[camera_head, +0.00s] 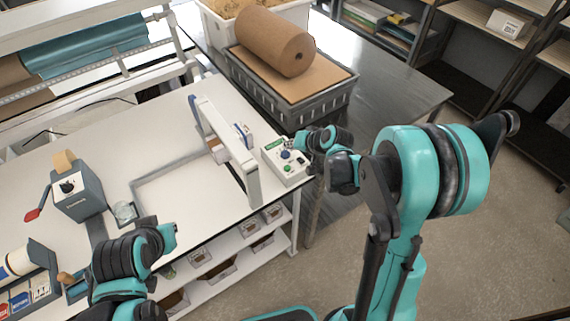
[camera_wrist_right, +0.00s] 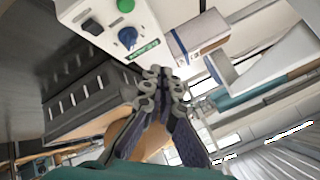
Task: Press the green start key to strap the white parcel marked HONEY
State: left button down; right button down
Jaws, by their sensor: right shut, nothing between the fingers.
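The control box (camera_head: 283,166) stands at the right end of the white bench, beside the strapping arch (camera_head: 232,152). In the right wrist view it carries a round green key (camera_wrist_right: 126,5), a blue knob (camera_wrist_right: 128,38) and a black switch (camera_wrist_right: 92,27). My right gripper (camera_head: 291,143) is shut and empty, close over the box's far edge; its fingertips (camera_wrist_right: 161,73) appear apart from the green key. A white parcel (camera_wrist_right: 203,29) sits by the arch; it also shows behind the arch in the head view (camera_head: 244,130). Its marking is not readable.
A grey crate (camera_head: 318,108) with a brown paper roll (camera_head: 274,42) stands just beyond my right gripper. The bench middle is clear.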

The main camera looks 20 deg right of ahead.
aim_at(289, 169)
jog(key=shift+f, duration=0.1)
notch_tip(289, 169, down, 8)
jog(key=b, duration=0.6)
jog(key=shift+f+b, duration=0.35)
jog(key=shift+b, duration=0.15)
dwell(1.0)
jog(key=shift+f+b, duration=0.35)
jog(key=shift+b, duration=0.15)
jog(key=shift+f+b, duration=0.45)
dwell(0.6)
jog(key=shift+r, duration=0.15)
jog(key=shift+r+p, duration=0.6)
jog(key=shift+r, duration=0.15)
